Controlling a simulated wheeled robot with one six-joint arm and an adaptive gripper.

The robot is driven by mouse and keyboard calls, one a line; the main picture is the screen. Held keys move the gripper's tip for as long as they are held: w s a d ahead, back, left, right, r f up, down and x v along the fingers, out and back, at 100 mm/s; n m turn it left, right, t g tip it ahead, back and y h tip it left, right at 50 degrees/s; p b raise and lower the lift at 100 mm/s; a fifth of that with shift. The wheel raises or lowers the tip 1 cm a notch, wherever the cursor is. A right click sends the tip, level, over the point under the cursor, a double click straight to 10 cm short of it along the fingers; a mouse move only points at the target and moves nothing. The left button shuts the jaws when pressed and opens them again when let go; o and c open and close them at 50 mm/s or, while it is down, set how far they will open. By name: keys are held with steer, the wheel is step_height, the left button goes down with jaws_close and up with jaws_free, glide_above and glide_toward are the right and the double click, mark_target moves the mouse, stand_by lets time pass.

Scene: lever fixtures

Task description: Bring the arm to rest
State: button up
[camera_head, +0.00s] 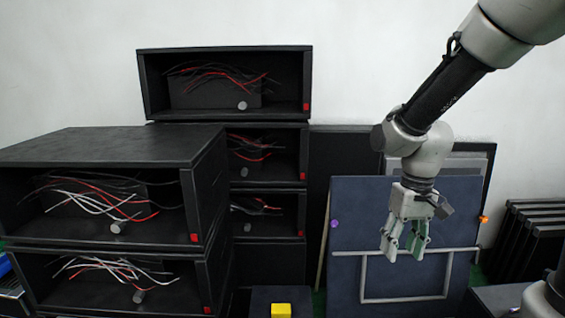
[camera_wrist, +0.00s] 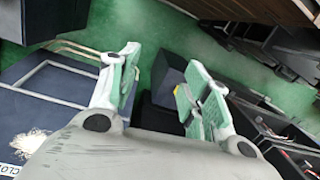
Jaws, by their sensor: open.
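My gripper (camera_head: 405,246) hangs from my arm at the right of the head view, fingers pointing down. Its two green-padded fingers are apart, with nothing between them. In the wrist view the open fingers (camera_wrist: 160,95) show green floor and dark boxes beyond them. Behind the gripper in the head view stands a dark blue panel (camera_head: 350,215) with a light pipe-like frame (camera_head: 375,298) on it. I cannot tell the exact gap between gripper and panel, but the fingers overlap the frame's top bar in the picture.
Black open-fronted boxes (camera_head: 115,145) with red and white wires are stacked at the left and centre. A yellow block (camera_head: 281,310) sits on a dark box at the bottom centre. Black slabs (camera_head: 535,235) stand at the far right. A purple knob (camera_head: 334,223) and an orange one (camera_head: 484,219) flank the panel.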

steer(key=s+d+r+t, duration=0.2)
steer(key=s+d+r, duration=0.3)
steer(key=r, duration=0.2)
steer(key=s+d+r+m+t, duration=0.1)
steer(key=s+d+r+t, duration=0.2)
steer(key=s+r, duration=0.3)
steer(key=shift+d+r+h, duration=0.4)
steer(key=shift+d, duration=0.45)
